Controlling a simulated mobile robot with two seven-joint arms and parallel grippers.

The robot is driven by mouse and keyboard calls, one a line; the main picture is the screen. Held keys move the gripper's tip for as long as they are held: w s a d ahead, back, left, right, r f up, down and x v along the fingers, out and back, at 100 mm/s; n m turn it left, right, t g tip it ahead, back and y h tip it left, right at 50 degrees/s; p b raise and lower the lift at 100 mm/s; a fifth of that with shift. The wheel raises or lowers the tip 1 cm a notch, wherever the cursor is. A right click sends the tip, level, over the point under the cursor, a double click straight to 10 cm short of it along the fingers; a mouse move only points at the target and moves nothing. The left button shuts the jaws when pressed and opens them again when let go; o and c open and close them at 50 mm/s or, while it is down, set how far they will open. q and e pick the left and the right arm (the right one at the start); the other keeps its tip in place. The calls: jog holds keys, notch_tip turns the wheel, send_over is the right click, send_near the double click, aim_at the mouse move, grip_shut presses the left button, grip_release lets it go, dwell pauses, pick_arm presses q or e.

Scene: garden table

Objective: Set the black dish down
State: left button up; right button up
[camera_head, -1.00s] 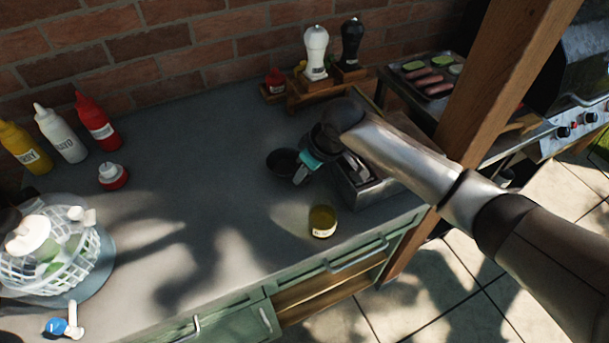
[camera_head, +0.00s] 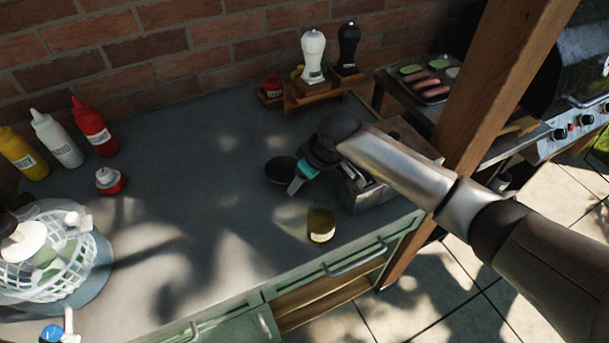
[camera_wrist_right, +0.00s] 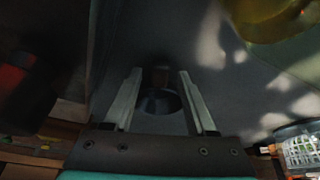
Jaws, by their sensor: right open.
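The black dish (camera_head: 281,169) appears to rest on the grey counter (camera_head: 190,225), left of the metal box. My right gripper (camera_head: 295,187), with a teal band, comes in from the right and is beside the dish's right edge. In the right wrist view the two pale fingers (camera_wrist_right: 161,104) are spread, and the dark round dish (camera_wrist_right: 171,102) shows in the gap between them. That view is dim, so I cannot tell whether a finger touches the rim. My left gripper is not in view.
A jar (camera_head: 321,225) stands near the front edge, and a metal box (camera_head: 372,190) is under my right arm. Sauce bottles (camera_head: 94,127) and a mesh-covered plate (camera_head: 50,250) stand left. Mills (camera_head: 313,57) stand behind. The middle counter is clear.

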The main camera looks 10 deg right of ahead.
jog(key=p+v, duration=0.2)
jog(key=v, duration=1)
